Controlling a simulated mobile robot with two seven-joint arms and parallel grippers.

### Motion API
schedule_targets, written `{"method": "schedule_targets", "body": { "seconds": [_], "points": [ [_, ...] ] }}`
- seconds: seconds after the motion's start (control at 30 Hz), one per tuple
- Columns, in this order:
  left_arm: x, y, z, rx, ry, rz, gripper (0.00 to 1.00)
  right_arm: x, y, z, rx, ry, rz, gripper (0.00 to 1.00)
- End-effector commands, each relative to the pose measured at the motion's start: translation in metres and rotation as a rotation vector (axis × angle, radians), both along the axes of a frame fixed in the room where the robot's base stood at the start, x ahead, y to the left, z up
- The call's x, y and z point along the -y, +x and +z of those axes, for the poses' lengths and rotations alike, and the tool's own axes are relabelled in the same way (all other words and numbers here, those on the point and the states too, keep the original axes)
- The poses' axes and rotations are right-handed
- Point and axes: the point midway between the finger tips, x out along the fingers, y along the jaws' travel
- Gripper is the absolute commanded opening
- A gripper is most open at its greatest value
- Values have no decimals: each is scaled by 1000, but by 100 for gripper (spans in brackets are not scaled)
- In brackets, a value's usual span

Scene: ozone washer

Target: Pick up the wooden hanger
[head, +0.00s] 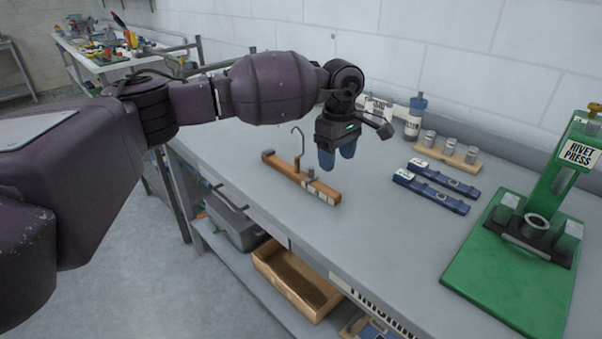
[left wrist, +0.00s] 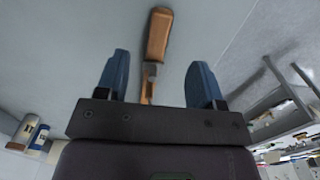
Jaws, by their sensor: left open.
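The wooden hanger (head: 291,176) lies on the grey workbench near its front edge in the head view. It is a brown bar with a thin metal hook that rises from its middle. My left gripper (head: 337,163) is above the bench, just behind and to the right of the hook, with blue fingers pointing down. In the left wrist view, the gripper (left wrist: 162,80) is open and the hanger (left wrist: 158,35) shows beyond and between the fingers. I see nothing held. Part of the hanger is hidden by the gripper body there. My right gripper is not in view.
Blue bars (head: 431,192), small metal cylinders on a wooden block (head: 452,153) and a bottle (head: 415,118) stand further right and back. A green rivet press (head: 540,235) is at the right. Below the bench, a shelf holds a wooden tray (head: 296,278). The bench front is clear.

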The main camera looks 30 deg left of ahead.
Motion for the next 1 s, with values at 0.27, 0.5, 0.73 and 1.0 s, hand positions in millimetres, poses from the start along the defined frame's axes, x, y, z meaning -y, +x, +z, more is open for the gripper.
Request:
{"method": "schedule_targets", "body": {
  "seconds": [0.27, 0.5, 0.73, 1.0],
  "points": [
    [-5, 2, -18, 3, 26, -4, 62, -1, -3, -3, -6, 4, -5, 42],
    [-5, 2, -50, 4, 24, -4, 62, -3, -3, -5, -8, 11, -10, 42],
    [-6, 1, -62, 5, 23, -4, 62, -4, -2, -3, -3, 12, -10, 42],
    [-7, 0, -99, 3, 22, -4, 62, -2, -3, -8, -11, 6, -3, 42]
  ]
}}
